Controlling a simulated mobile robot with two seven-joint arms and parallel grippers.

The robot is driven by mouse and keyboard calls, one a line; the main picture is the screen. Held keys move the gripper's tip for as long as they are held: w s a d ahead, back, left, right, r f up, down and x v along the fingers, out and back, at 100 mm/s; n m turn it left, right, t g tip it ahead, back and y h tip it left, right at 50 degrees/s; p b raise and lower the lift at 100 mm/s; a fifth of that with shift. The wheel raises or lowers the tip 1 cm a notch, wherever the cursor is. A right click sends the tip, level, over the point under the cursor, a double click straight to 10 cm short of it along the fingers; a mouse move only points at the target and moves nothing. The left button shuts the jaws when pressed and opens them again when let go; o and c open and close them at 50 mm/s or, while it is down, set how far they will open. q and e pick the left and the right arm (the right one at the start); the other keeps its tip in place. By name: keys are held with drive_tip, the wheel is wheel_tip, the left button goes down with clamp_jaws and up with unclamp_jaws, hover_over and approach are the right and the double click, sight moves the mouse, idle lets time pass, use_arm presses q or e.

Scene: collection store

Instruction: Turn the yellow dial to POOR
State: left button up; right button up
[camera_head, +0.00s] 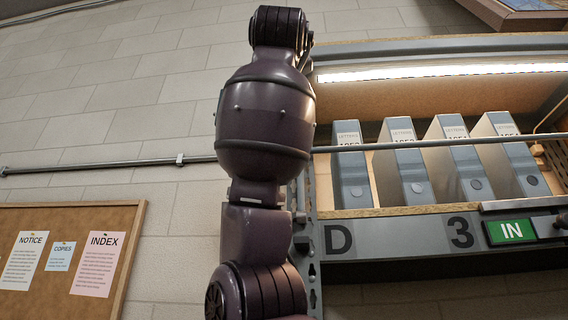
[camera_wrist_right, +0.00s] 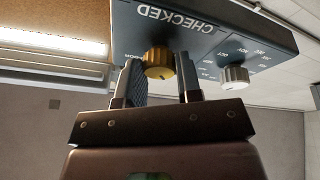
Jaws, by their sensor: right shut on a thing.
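In the right wrist view, a yellow dial (camera_wrist_right: 158,64) sits on a dark panel marked CHECKED (camera_wrist_right: 200,30), which appears upside down. My right gripper (camera_wrist_right: 157,75) has one finger on each side of the yellow dial and is shut on it. The scale words around the yellow dial are mostly hidden or too small to read, so its setting cannot be told. Neither the dial nor a gripper shows in the head view. My left gripper is in neither view.
A white dial (camera_wrist_right: 235,77) with small month-like labels sits beside the yellow one on the panel. In the head view, grey file boxes (camera_head: 403,165) stand on a lit shelf behind a rail (camera_head: 440,143). A green IN sign (camera_head: 511,231) and a notice board (camera_head: 60,213) also show.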

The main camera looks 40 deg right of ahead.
use_arm(q)
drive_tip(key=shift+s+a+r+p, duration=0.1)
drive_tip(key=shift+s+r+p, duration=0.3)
drive_tip(key=shift+p, duration=0.5)
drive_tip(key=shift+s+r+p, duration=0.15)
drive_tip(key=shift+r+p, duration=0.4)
drive_tip(key=shift+p, duration=0.35)
use_arm(e)
drive_tip(key=shift+w+a+r+m+g+h, duration=0.1)
drive_tip(key=shift+m+g+h, duration=0.25)
drive_tip(key=shift+m+g, duration=2.1)
drive_tip(key=shift+w+a+r+m+g+h, duration=0.15)
drive_tip(key=shift+m+h, duration=0.25)
drive_tip(key=shift+m, duration=4.3)
drive_tip(key=shift+w+a+m+g+h, duration=0.1)
drive_tip(key=shift+m+g+h, duration=0.25)
drive_tip(key=shift+m+g, duration=2.15)
drive_tip(key=shift+d+m+t, duration=0.1)
drive_tip(key=shift+m+t, duration=1)
drive_tip(key=shift+m, duration=0.05)
drive_tip(key=o, duration=0.9)
drive_tip(key=shift+o, duration=0.2)
drive_tip(key=shift+s, duration=0.1)
use_arm(q)
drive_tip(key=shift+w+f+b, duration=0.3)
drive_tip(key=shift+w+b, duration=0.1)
drive_tip(key=shift+b, duration=0.45)
use_arm(e)
drive_tip(key=v, duration=1.1)
